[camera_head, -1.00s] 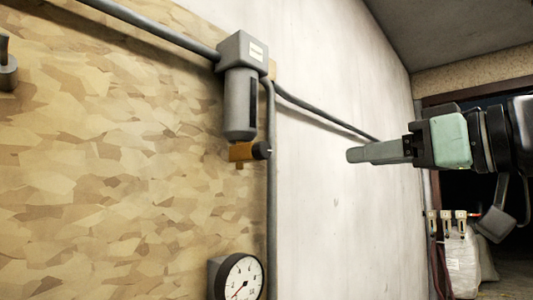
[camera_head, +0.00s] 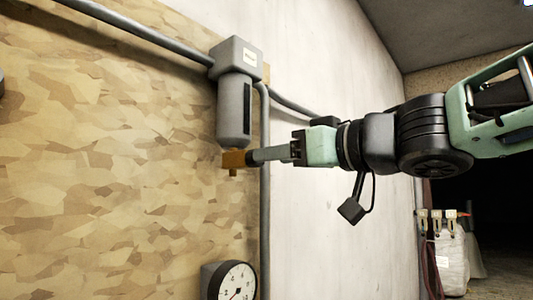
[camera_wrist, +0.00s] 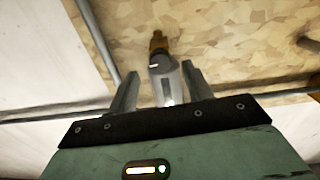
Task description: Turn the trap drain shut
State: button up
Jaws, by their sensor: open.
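The trap is a grey cylinder (camera_head: 235,108) under a square grey head, upright on the wall. Its brass drain (camera_head: 233,160) sticks out at the bottom. In the wrist view the brass drain (camera_wrist: 158,42) shows beyond the fingertips, with the grey trap body (camera_wrist: 163,80) between the fingers in the picture. My gripper (camera_head: 256,155) is open and level, coming from the right, with its tips at the drain's right side. The drain's dark round knob is covered by or merged with the fingertips. I cannot tell whether they touch it.
A grey pipe (camera_head: 135,30) runs into the trap's head, and another pipe drops just right of it, close to my fingers. A round gauge (camera_head: 236,283) sits below. White bags (camera_head: 450,260) stand at the far right.

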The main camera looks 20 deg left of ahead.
jog(key=x, duration=0.3)
jog(key=shift+a, duration=0.15)
jog(key=c, duration=1)
